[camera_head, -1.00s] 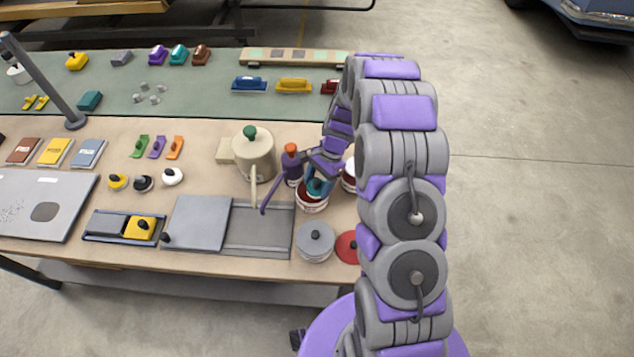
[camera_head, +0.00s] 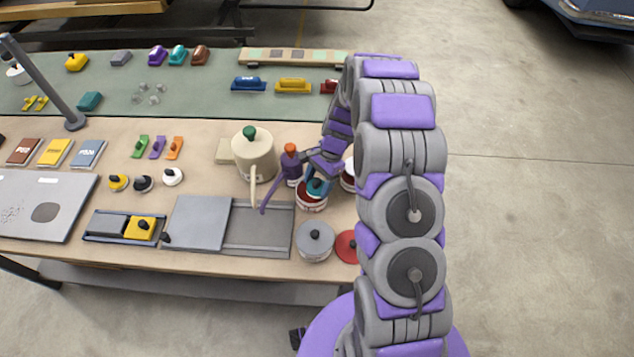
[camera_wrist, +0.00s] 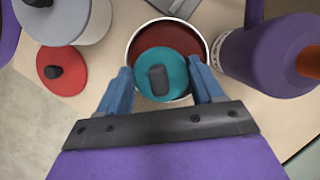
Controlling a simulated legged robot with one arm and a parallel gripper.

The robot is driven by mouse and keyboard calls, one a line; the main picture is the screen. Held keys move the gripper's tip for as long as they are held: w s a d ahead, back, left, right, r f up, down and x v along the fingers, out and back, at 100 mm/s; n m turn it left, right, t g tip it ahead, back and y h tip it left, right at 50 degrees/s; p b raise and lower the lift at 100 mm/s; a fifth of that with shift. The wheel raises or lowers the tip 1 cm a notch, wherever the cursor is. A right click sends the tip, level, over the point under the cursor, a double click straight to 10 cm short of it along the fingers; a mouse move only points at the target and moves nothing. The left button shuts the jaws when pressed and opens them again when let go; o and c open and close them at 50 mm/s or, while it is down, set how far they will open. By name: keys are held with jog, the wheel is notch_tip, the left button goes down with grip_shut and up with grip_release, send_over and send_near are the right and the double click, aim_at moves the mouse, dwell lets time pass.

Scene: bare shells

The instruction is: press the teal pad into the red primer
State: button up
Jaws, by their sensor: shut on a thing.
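The teal pad (camera_wrist: 174,67) is a round disc with a dark knob on top. My gripper (camera_wrist: 163,82) is shut on it, with one blue finger at each side. The pad also shows in the head view (camera_head: 318,187), partly behind my wrist. It is over the open mouth of a round, white-rimmed tin that holds the red primer (camera_wrist: 165,38). The tin also shows in the head view (camera_head: 311,206). The pad covers the near part of the primer. I cannot tell whether its underside touches the primer.
A purple bottle with an orange cap (camera_head: 291,165) stands close to the tin, beside a cream watering can (camera_head: 254,155). A grey-lidded tin (camera_head: 315,241) and a red lid (camera_head: 347,246) with a black knob are near the table's front edge. Another tin is partly hidden behind my arm.

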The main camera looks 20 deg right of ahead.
aim_at(317, 181)
jog(key=shift+d, duration=0.1)
dwell(0.3)
jog(key=shift+w+r+p, duration=0.15)
jog(key=shift+r+p, duration=0.25)
jog(key=shift+r, duration=0.05)
notch_tip(317, 181, up, 2)
jog(key=shift+r+p, duration=0.1)
jog(key=shift+p, duration=0.4)
jog(key=shift+r+p, duration=0.9)
jog(key=shift+r, duration=1)
